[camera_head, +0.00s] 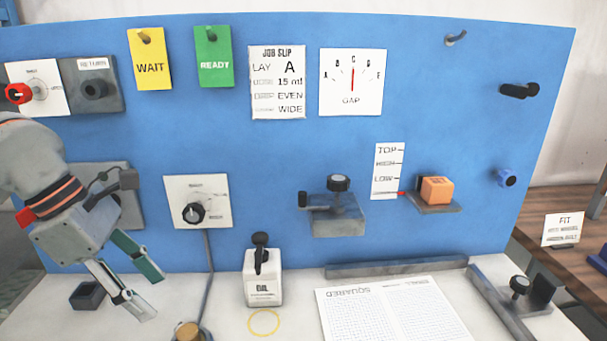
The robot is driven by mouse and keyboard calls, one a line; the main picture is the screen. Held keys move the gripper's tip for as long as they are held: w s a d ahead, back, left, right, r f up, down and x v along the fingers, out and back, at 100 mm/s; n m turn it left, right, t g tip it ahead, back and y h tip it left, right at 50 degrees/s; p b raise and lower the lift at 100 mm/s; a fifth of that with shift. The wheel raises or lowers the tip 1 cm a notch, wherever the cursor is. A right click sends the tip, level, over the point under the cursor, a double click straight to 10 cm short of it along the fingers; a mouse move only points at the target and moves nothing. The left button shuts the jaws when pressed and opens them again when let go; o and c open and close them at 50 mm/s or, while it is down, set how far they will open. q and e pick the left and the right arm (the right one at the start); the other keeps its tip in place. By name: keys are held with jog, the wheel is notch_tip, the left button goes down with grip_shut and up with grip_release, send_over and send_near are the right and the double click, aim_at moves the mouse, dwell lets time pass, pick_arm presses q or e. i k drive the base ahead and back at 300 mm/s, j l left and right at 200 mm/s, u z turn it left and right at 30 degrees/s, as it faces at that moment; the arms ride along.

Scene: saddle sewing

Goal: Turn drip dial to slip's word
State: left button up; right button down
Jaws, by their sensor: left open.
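The job slip (277,82) hangs on the blue board and reads LAY A, 15 ml, EVEN and WIDE; its small row labels are faint. A black dial knob (194,213) sits on a white plate (217,186) at the board's lower left. Its small print is too blurred to read, so I cannot confirm it is the drip dial. Another white dial plate (50,77) with a red knob (18,93) is at upper left. My left gripper (148,290) is open and empty, pointing down, left of and below the black knob, apart from it. My right gripper is not seen.
A white oil can (263,288) stands on the white bench. A dark clamp-like fixture (338,222) and an orange block (436,190) on a ledge project from the board. A printed sheet (390,312) lies at front right. A small dark box (88,296) sits near my left gripper.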

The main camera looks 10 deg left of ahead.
aim_at(193, 214)
jog(key=k, duration=1)
